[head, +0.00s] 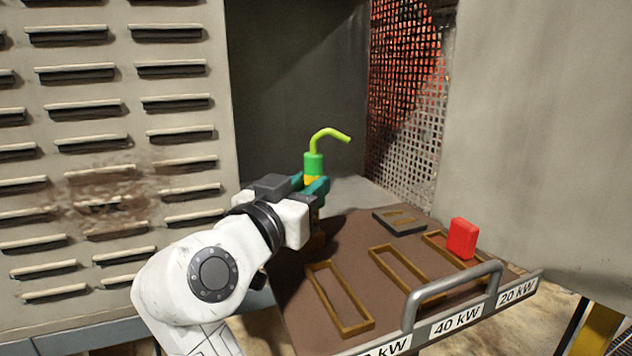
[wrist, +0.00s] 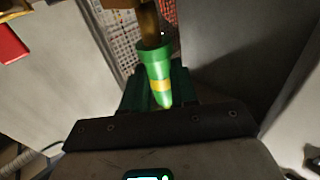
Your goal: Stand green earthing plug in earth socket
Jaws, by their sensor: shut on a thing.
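The green earthing plug (head: 313,163) is upright in my gripper (head: 314,186), with a yellow band and a bent lime-green cable on top. My teal fingers are shut on it around the band. In the wrist view the plug (wrist: 154,64) sits between the fingers, with a brass-brown pin (wrist: 148,22) at its wide end. The pin reaches toward a brown block (wrist: 124,3) at the top edge. A brown piece (head: 317,240) also shows just below my gripper in the head view. It may be the earth socket; my arm hides most of it, and I cannot tell whether the pin is inside.
A brown tray (head: 385,285) with several brass-framed slots and a metal handle (head: 455,294) lies right of my arm. A red block (head: 462,239) stands in the right slot. A louvred panel (head: 110,130) stands left.

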